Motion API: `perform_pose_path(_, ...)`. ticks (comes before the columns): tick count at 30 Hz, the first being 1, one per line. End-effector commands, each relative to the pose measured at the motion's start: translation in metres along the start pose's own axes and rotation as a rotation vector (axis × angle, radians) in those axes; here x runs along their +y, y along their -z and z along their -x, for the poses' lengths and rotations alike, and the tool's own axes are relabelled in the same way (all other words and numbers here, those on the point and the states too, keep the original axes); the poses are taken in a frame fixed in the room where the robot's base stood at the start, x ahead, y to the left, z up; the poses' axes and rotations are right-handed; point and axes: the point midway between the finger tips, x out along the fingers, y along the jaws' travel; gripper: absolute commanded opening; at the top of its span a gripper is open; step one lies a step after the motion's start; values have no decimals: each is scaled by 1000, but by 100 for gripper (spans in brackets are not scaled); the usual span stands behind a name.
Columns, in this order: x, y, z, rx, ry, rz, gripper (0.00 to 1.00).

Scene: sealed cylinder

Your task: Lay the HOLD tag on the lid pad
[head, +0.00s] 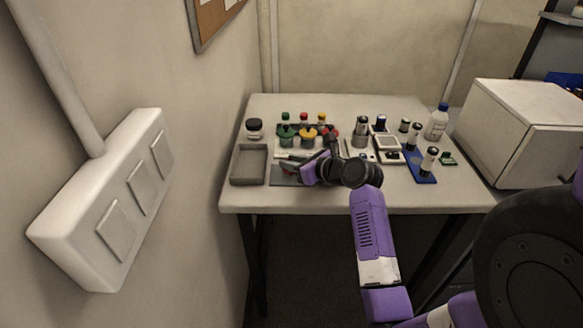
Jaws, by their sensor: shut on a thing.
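My gripper (291,170) is low over the front left of the table, beside a flat dark grey plate (281,181). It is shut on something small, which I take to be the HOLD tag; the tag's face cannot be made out. Behind the gripper stand wide-lidded containers with a green lid (286,132), a yellow lid (307,134) and a red lid (332,130). My wrist partly covers this area. I cannot tell which surface is the lid pad, or whether the gripper touches anything.
A grey tray (249,180) lies at the table's left edge, with a black-capped jar (254,127) behind it. Several vials stand right of my wrist, some on a blue rack (421,175). A white bottle (437,123) and a white box (518,130) are farther right.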

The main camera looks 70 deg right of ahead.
Motion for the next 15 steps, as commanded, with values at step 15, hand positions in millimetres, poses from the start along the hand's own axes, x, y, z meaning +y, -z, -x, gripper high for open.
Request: perform_pose_path(15, 0, 18, -8, 1, 0, 1, 28)
